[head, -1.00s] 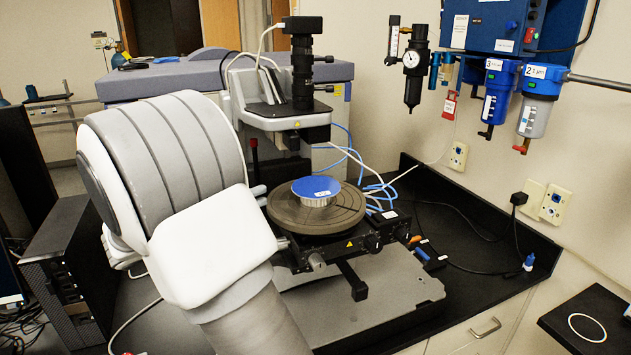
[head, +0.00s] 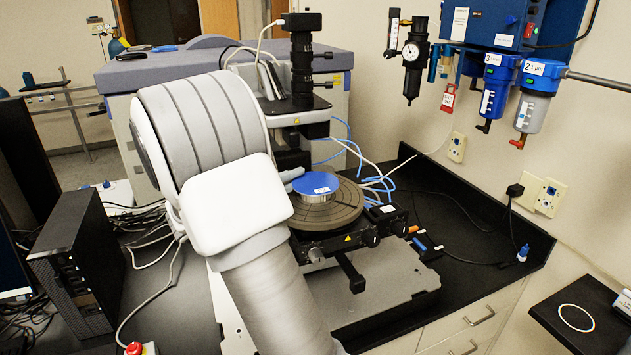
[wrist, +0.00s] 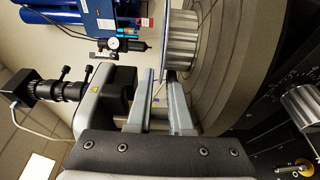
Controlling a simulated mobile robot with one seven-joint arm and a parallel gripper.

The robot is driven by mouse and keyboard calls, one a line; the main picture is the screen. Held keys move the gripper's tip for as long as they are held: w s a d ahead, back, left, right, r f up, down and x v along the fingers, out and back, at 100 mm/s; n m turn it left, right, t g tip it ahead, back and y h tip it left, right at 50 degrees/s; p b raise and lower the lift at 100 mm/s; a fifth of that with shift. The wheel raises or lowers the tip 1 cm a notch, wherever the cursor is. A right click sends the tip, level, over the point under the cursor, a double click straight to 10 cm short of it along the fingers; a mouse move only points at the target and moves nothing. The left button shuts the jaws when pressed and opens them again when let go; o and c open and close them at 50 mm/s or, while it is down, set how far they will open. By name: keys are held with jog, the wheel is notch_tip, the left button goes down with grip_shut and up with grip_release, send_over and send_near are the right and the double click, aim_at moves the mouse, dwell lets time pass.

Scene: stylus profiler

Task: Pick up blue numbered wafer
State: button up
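The blue numbered wafer (head: 315,183) lies flat on a short silver pedestal on the round grey stage (head: 345,210), with a small white label near its front edge. In the wrist view the wafer shows edge-on as a thin blue line (wrist: 166,40) beside the ribbed silver pedestal (wrist: 182,45). My gripper (wrist: 160,74) has its two fingers apart with a gap between them and nothing held. The fingertips are close to the wafer's rim; I cannot tell if they touch. In the head view my arm hides most of the gripper; a grey fingertip shows just left of the wafer.
The microscope column (head: 301,60) stands behind the stage. A pressure gauge (head: 411,50) and filters (head: 537,95) hang on the right wall. Blue tubes (head: 372,180) run beside the stage. A black computer tower (head: 95,275) is at left.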

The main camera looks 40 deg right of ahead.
grip_shut()
jog(key=shift+r, duration=0.1)
jog(key=shift+r, duration=0.4)
jog(key=r, duration=0.1)
jog(key=r+b, duration=0.1)
jog(key=r, duration=0.1)
jog(key=shift+s+d+r, duration=0.1)
jog(key=shift+s+r, duration=0.15)
jog(key=shift+s, duration=0.1)
jog(key=s+d+r+b, duration=0.2)
jog(key=s+d+r, duration=0.2)
jog(key=s, duration=0.6)
notch_tip(320, 180, up, 2)
jog(key=shift+s+r+b, duration=0.15)
jog(key=shift+r+b, duration=0.1)
jog(key=shift+b, duration=0.15)
jog(key=shift+a, duration=0.1)
dwell(1.0)
